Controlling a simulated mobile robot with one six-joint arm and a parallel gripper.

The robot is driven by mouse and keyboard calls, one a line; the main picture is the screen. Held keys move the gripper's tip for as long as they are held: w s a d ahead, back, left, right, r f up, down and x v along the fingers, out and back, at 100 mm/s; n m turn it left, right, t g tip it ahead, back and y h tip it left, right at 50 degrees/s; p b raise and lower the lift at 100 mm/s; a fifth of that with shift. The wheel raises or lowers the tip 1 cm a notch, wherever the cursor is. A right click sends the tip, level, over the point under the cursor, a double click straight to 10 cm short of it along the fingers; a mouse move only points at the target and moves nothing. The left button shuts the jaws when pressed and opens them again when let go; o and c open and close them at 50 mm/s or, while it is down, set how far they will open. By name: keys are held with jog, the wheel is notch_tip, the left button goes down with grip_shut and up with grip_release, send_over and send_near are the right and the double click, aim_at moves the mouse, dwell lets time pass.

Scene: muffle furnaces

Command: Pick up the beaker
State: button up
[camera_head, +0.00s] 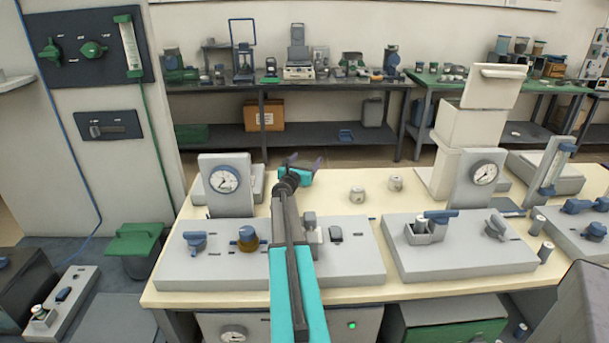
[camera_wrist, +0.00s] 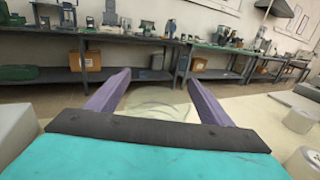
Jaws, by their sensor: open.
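A clear glass beaker (camera_wrist: 152,100) shows in the wrist view, between and just beyond the two purple fingers. It is see-through and its outline is faint. It appears to stand on the pale table top. My gripper (camera_wrist: 160,82) is open, with one finger on each side of the beaker in the picture. I cannot tell if either finger touches it. In the head view my gripper (camera_head: 306,163) is at the far edge of the cream table, and I cannot make out the beaker there.
Two small grey cylinders (camera_head: 357,195) (camera_head: 395,183) stand on the cream table (camera_head: 345,215) to the right of my gripper. A dial gauge panel (camera_head: 224,180) stands to the left. Grey control boxes (camera_head: 350,255) fill the near side. Benches with equipment stand behind.

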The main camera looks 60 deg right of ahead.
dwell(0.5)
jog(key=c, duration=1.4)
jog(key=shift+o, duration=0.2)
jog(key=shift+r, duration=0.1)
